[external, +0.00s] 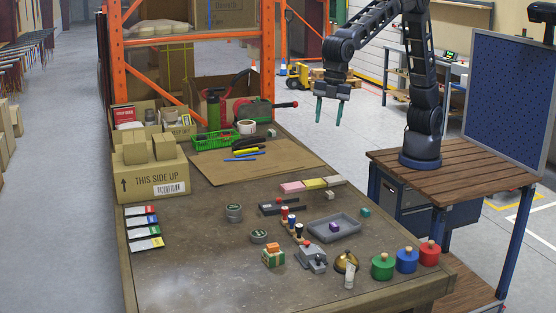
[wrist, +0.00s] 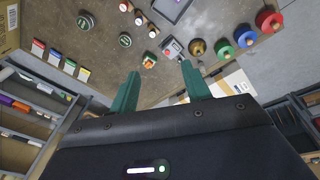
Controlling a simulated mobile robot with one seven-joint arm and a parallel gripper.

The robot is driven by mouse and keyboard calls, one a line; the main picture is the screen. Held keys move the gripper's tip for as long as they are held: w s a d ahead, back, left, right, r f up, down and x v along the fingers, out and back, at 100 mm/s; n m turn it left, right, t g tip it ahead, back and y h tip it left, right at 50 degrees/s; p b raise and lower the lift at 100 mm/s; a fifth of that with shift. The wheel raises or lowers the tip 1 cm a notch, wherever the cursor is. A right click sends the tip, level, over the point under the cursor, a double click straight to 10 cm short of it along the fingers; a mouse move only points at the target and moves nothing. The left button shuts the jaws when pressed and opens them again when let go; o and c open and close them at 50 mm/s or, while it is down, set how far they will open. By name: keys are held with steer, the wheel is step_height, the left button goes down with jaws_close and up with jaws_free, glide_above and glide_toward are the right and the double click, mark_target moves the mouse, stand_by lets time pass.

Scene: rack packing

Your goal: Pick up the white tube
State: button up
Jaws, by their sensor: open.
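The white tube (external: 349,276) is a small pale upright cylinder near the front edge of the brown table (external: 190,290). It stands just in front of the brass bell (external: 346,261). My gripper (external: 328,108) is open and empty, fingers pointing down, high above the table's back right side and well away from the tube. In the wrist view, its two green fingers (wrist: 160,70) are spread apart. The bell (wrist: 196,47) shows there beyond the right fingertip. I cannot make out the tube for sure there; the right finger may hide it.
Green (external: 382,267), blue (external: 406,261) and red (external: 429,253) knobbed cylinders stand right of the tube. A grey device (external: 312,260) stands left of it. A grey tray (external: 334,229) with a purple cube lies behind. The table's front left is mostly bare.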

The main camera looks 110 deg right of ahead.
steer(key=w+a+f+n+g, duration=0.1)
steer(key=w+a+f+n, duration=0.15)
steer(key=a+f, duration=0.45)
steer(key=w+a+f+n, duration=0.1)
steer(key=w+a+f, duration=0.35)
steer(key=a, duration=0.45)
steer(key=n, duration=0.4)
glide_toward(349, 277)
steer(key=shift+d+r+m+g+h, duration=0.25)
steer(key=shift+d+r+g+h, duration=0.1)
steer(key=shift+d+g, duration=0.1)
steer(key=shift+s+a+f, duration=0.1)
steer(key=shift+a+f, duration=0.2)
steer(key=shift+f, duration=0.3)
steer(key=shift+d+f, duration=0.15)
steer(key=shift+f, duration=5.05)
steer(key=c, duration=1)
